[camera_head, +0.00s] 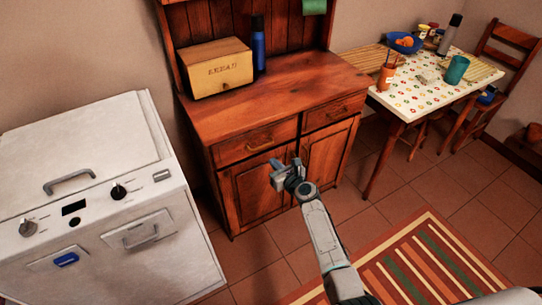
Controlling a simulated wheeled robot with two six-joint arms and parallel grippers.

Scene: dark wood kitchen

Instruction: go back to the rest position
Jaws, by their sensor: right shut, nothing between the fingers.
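My right gripper (283,172) is shut and empty. Its grey arm comes up from the bottom of the picture, and the gripper shows in front of the lower doors of the wooden cabinet (258,192). I cannot tell how far it is from the doors. My left gripper is not in view.
A white appliance (130,225) with knobs stands at left. The cabinet top holds a bread box (215,68) and a blue bottle (258,48). A table (405,98) with several items and a chair (503,55) stand at right. A striped rug (420,262) lies on open tiled floor.

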